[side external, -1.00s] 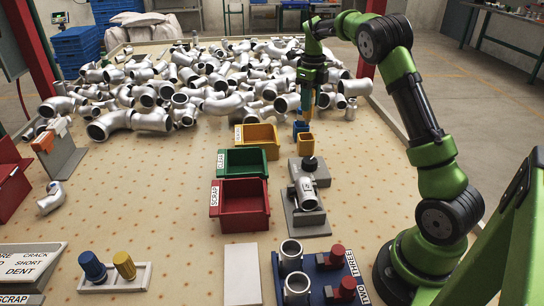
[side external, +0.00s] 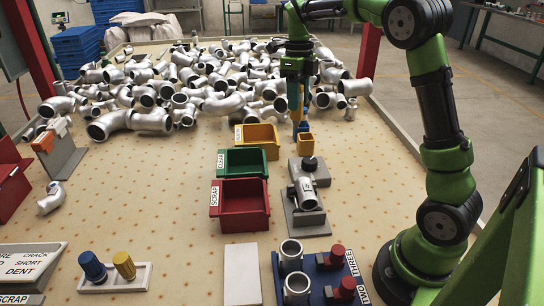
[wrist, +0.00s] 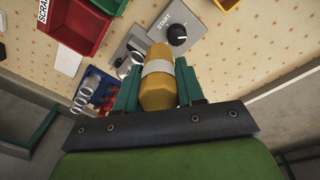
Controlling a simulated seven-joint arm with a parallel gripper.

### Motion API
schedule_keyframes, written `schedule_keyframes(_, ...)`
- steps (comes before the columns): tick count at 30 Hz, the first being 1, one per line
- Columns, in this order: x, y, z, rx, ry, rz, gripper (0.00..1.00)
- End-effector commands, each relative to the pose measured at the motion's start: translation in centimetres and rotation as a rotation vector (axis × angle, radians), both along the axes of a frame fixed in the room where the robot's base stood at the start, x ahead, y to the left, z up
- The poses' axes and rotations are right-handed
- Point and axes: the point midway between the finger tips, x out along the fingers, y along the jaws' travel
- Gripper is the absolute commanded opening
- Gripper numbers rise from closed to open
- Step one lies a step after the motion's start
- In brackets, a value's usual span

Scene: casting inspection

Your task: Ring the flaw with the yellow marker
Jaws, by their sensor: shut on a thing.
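My gripper (side external: 296,106) is shut on the yellow marker (wrist: 157,82), which has a pale band and sits between both fingers in the wrist view. It is held in the air beyond the grey fixture, near the small blue and yellow cups. The silver pipe casting (side external: 305,187) lies in the grey fixture (side external: 312,225), apart from the marker. A dark label or mark shows on the casting, but I cannot make out a flaw or any ring. In the wrist view the marker and fingers hide part of the fixture.
Yellow (side external: 257,140), green (side external: 243,162) and red (side external: 240,205) bins stand left of the fixture. A black START knob (wrist: 177,34) is on its far plate. A yellow cup (side external: 305,141) stands behind it. A blue block with pipes (side external: 320,270) is in front. Many castings are piled behind.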

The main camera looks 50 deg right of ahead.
Motion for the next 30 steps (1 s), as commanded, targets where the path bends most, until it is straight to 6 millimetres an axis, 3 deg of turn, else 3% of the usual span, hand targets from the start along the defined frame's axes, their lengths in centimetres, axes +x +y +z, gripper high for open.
schedule_keyframes(1,-1.5,2.1,0.6,0.010,0.005,0.009,0.00)
schedule_keyframes(3,-3.5,4.5,0.8,0.018,0.018,0.009,0.00)
schedule_keyframes(9,-8.3,8.4,0.2,0.046,0.053,-0.023,0.00)
schedule_keyframes(14,-10.0,9.0,-0.9,0.072,0.081,-0.077,0.00)
schedule_keyframes(20,-9.9,9.1,-1.8,0.090,0.101,-0.092,0.00)
schedule_keyframes(30,-9.9,9.0,-5.3,0.091,0.101,-0.092,0.00)
